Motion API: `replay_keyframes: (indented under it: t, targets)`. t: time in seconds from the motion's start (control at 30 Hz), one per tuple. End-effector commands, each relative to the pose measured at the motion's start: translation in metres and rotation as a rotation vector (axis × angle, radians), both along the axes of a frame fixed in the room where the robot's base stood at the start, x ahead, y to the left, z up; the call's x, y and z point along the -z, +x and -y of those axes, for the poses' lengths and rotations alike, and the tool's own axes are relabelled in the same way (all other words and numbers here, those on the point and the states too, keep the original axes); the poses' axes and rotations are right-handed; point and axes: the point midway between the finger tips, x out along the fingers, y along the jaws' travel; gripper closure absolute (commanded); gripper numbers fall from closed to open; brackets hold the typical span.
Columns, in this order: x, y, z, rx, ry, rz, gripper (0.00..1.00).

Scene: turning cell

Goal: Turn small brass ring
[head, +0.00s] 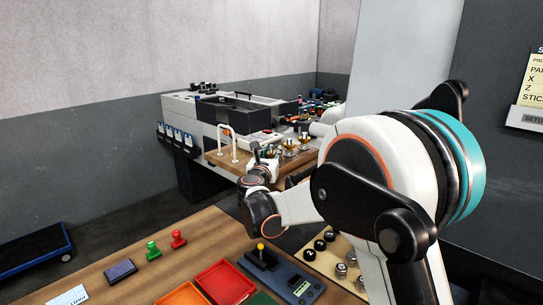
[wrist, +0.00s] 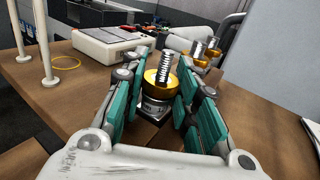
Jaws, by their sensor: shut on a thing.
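In the wrist view, my gripper (wrist: 163,82) has its teal-padded fingers on both sides of a brass ring (wrist: 158,89) and is shut on it. The pads partly hide the ring's sides. In the head view, my gripper is small and far off over the wooden bench, and its fingers are too small to make out clearly.
In the wrist view, more brass-and-silver pieces (wrist: 200,54) stand just behind on the right. A white box (wrist: 104,45), a thin yellow loop (wrist: 66,63) and white posts (wrist: 45,50) are at the left. The bench top (wrist: 85,92) left of the gripper is clear.

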Motion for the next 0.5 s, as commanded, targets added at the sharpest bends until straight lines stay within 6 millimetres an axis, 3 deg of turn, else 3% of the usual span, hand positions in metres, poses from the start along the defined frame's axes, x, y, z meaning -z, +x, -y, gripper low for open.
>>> replay_keyframes:
  t: [0.47,0.5]
  targets:
    - [-0.0004,-0.0002,-0.0008,0.012,0.000,0.000,0.96]
    - [-0.0005,-0.0002,-0.0009,0.012,0.000,0.000,0.63]
